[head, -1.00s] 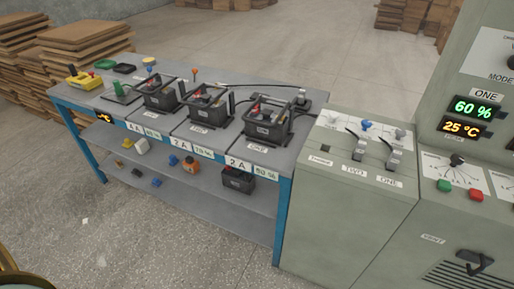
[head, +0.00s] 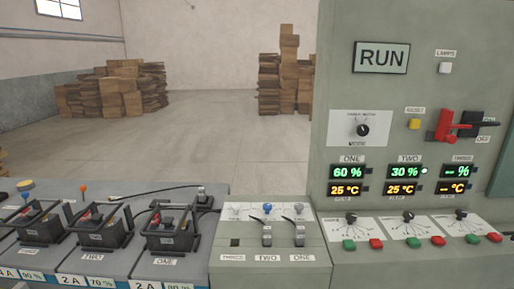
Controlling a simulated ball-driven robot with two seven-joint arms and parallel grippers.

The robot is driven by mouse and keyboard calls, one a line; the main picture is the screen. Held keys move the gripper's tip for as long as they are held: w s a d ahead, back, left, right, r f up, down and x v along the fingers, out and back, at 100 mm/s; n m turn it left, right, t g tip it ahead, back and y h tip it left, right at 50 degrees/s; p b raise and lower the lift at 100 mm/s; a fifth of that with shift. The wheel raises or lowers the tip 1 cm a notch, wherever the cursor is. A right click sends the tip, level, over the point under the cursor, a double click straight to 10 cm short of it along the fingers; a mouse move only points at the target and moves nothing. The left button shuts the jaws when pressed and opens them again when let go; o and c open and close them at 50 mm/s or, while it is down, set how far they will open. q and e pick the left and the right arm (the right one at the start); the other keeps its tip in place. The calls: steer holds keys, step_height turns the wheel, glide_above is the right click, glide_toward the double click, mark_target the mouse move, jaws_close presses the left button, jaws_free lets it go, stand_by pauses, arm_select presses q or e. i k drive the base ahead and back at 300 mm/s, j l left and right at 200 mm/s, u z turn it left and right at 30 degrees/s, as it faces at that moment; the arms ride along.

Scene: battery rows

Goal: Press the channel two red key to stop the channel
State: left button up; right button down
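The channel two red key (head: 438,240) is on the sloping lower panel of the grey cabinet (head: 340,110) at the right. Its green key (head: 414,241) is just left of it, below the middle dial (head: 408,216). The TWO display (head: 405,172) above reads 30 % in green, and its lower display reads 25 °C in orange. A small green lamp (head: 424,171) is lit beside it. Neither gripper is in view.
Red keys for the left column (head: 376,243) and right column (head: 494,237) flank it. The RUN sign (head: 381,58) and red lever (head: 448,128) are higher up. Batteries in dark trays stand on the bench (head: 150,272) at left. Box stacks (head: 285,75) are far behind.

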mark_target(439, 240)
steer(key=i+l+z, duration=0.15)
steer(key=i+z, duration=0.85)
steer(key=k+l, duration=0.05)
steer(key=k, duration=0.05)
